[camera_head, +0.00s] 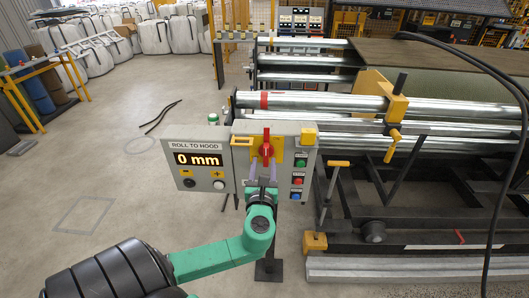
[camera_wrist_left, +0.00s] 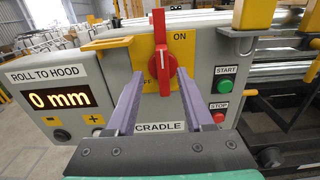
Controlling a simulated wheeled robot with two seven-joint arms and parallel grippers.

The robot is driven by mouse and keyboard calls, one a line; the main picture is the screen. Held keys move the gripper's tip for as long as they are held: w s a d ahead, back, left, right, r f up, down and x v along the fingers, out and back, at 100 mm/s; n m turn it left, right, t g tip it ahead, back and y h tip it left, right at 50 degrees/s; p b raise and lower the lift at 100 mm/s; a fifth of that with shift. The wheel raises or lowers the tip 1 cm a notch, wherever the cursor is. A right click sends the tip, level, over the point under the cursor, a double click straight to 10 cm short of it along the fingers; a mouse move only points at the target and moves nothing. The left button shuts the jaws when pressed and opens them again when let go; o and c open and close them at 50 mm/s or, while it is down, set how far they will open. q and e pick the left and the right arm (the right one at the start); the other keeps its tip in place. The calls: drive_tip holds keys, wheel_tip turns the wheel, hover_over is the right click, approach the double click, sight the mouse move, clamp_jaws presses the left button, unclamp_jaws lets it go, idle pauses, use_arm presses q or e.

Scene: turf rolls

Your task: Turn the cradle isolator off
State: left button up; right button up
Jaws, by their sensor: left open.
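The cradle isolator is a red rotary handle (camera_head: 266,147) on a yellow plate, on the front of a grey control box (camera_head: 237,142). In the left wrist view the handle (camera_wrist_left: 159,40) stands about upright, with ON at its upper right and OFF, partly hidden, at its lower left. A CRADLE label (camera_wrist_left: 158,127) is below. My left gripper (camera_head: 263,168) is open, its purple fingers pointing at the isolator. In the wrist view its fingertips (camera_wrist_left: 160,74) lie left and right of the handle's lower part; contact cannot be told. My right gripper is not in view.
A green START button (camera_wrist_left: 228,84) and red STOP button (camera_wrist_left: 219,109) are right of the isolator. The ROLL TO HOOD display (camera_head: 198,160) reads 0 mm at left. The roller machine (camera_head: 400,185) stands to the right; open floor (camera_head: 110,165) lies left.

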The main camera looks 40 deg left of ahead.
sight(266, 155)
use_arm(q)
drive_tip(key=x, duration=0.4)
drive_tip(key=shift+w+d, duration=0.1)
drive_tip(key=shift+w, duration=0.25)
clamp_jaws()
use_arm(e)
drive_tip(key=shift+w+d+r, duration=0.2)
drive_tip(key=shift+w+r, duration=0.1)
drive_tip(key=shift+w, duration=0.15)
